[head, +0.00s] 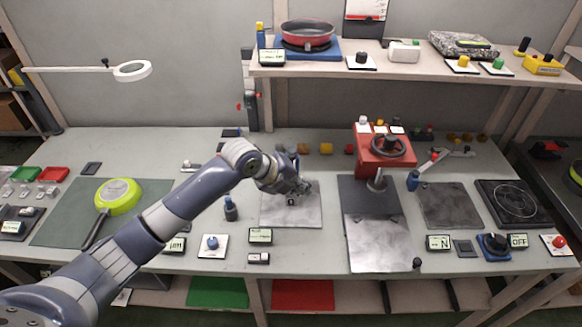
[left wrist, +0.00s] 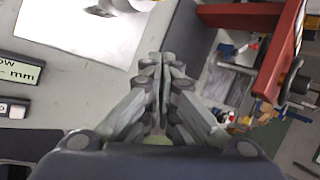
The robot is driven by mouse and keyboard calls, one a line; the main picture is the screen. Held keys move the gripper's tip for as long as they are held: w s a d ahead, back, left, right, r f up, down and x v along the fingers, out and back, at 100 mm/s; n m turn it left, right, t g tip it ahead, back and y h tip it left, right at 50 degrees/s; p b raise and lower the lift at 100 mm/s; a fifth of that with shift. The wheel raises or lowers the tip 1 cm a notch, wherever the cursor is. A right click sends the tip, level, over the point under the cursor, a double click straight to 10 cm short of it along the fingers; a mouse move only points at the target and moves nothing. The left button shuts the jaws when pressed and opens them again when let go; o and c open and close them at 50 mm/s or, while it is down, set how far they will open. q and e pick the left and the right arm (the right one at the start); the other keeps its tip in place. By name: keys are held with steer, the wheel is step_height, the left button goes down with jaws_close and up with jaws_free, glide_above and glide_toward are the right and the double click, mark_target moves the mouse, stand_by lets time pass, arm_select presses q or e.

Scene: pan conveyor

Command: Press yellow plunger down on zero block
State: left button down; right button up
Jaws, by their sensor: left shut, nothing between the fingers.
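My left gripper (head: 300,190) is shut and empty, above the pale metal plate (head: 308,217) in the middle of the bench. In the left wrist view its closed fingers (left wrist: 160,70) point away over the bench, beside the pale plate (left wrist: 75,20). A small dark square (head: 291,201) shows on the plate by the fingers. Several yellow parts are in view: a yellow-topped blue post (head: 261,36), a yellow knob on a white base (head: 463,61), and a yellow box with a dark knob (head: 542,66). I cannot tell which is the plunger or the zero block. My right gripper is out of view.
A red press with a handwheel (head: 385,155) stands right of the plate. Small displays (head: 260,235) and a blue knob on a white base (head: 211,242) lie in front. A green pan (head: 118,196) is at left. A shelf (head: 400,69) overhangs the back right.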

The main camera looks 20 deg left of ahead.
arm_select(q)
steer(key=w+a+r+m, duration=0.2)
steer(key=w+r+m, duration=0.1)
steer(key=r, duration=0.3)
steer(key=w+a+r+m+t, duration=0.1)
steer(key=w+a+r+m, duration=0.1)
steer(key=w+a+r, duration=0.1)
step_height(320, 180, up, 3)
steer(key=shift+w+a+f+m, duration=0.15)
steer(key=shift+w+a+m, duration=0.25)
steer(key=shift+w, duration=0.4)
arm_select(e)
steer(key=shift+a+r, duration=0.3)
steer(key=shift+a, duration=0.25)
arm_select(q)
steer(key=shift+d, duration=0.1)
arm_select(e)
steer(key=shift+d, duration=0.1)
arm_select(q)
step_height(320, 180, down, 8)
steer(key=b, duration=0.6)
steer(key=shift+f, duration=0.4)
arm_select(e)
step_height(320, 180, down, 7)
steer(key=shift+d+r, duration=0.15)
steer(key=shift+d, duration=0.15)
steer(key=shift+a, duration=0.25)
